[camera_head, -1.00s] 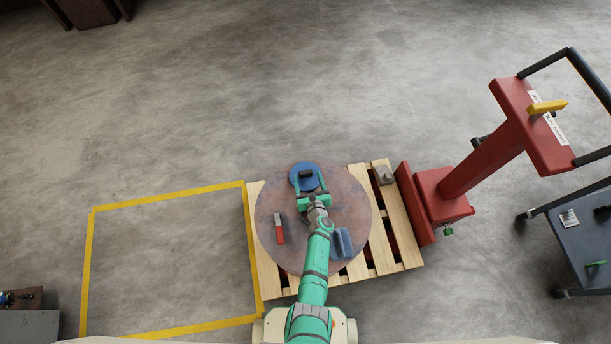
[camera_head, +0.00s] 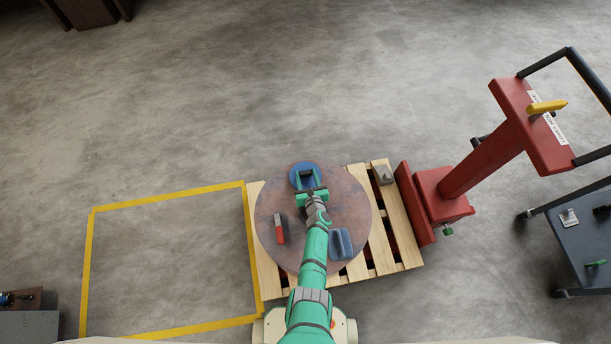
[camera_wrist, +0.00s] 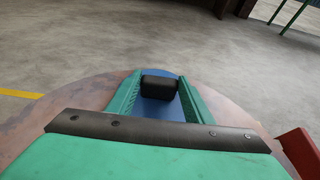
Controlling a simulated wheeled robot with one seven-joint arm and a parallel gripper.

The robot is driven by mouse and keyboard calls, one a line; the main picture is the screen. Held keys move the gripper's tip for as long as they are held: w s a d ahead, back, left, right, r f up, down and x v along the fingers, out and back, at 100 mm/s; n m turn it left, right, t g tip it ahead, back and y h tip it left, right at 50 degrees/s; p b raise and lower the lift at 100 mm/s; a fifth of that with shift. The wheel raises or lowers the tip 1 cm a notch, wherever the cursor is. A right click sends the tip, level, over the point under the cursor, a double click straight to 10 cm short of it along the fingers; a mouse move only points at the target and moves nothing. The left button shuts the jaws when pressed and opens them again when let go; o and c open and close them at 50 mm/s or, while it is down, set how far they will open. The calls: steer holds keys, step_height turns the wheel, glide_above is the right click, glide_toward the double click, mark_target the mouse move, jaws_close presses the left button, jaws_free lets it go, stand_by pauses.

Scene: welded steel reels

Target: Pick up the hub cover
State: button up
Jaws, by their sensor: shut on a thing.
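The hub cover (camera_head: 305,165) is a blue disc with a black grip block on top. It is at the far edge of the round rusty reel face (camera_head: 273,208), and I cannot tell whether it rests there or is slightly raised. My gripper (camera_head: 306,176) reaches over it from the near side. In the wrist view, the green fingers of my gripper (camera_wrist: 159,84) are shut on the black block of the hub cover (camera_wrist: 158,107). The blue disc shows between and under the fingers; the rest is hidden.
A red-handled tool (camera_head: 279,230) and a blue block-like object (camera_head: 341,243) lie on the reel face. The reel lies on a wooden pallet (camera_head: 398,227). A red post stand (camera_head: 480,170) and a grey cart (camera_head: 585,235) stand right. The yellow-marked floor area (camera_head: 170,265) is empty.

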steer(key=shift+r, duration=0.65)
steer(key=s+d+r, duration=0.1)
steer(key=s+r, duration=1)
steer(key=s, duration=0.3)
steer(key=shift+r, duration=0.4)
steer(key=shift+s+a, duration=0.1)
steer(key=shift+a, duration=0.05)
